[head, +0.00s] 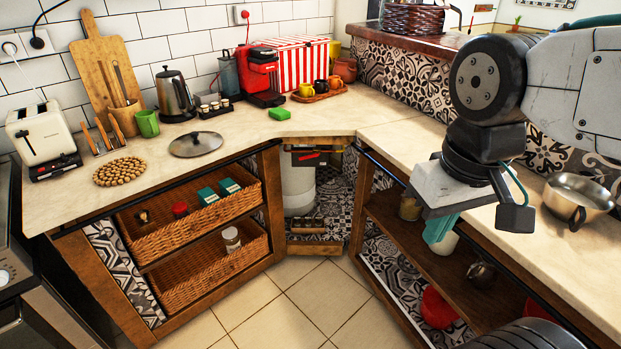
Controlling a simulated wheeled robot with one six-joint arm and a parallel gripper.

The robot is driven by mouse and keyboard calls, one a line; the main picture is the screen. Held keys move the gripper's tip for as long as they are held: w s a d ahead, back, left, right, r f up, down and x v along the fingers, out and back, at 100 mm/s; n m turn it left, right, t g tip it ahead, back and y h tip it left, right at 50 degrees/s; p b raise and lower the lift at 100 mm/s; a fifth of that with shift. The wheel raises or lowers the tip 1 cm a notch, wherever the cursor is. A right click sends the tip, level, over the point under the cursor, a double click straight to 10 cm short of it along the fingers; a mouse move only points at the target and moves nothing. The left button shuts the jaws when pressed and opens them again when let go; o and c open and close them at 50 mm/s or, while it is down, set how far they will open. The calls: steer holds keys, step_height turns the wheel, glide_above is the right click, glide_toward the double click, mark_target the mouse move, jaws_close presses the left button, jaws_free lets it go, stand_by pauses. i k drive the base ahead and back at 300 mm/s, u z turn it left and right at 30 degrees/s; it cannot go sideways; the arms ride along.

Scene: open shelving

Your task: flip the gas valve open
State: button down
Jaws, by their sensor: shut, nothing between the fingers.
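The gas valve has a small red handle (306,155) and shows in the head view inside the open corner cabinet. It is just above a white gas cylinder (298,187). The handle lies roughly level across the picture, but it is too small to tell its exact setting. My gripper (482,205) is at the right, over the edge of the right counter, well apart from the valve. It is shut and empty.
The cabinet is open at the front, between the left unit with wicker baskets (190,235) and the right unit's wooden shelf (425,255). A metal pan (580,197) is on the right counter near my arm. The tiled floor (280,315) is clear.

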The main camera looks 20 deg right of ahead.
mark_target(316, 154)
steer(key=k, duration=0.15)
steer(key=u, duration=1.55)
steer(key=i, duration=0.9)
steer(key=z, duration=2.95)
steer(key=i, duration=0.5)
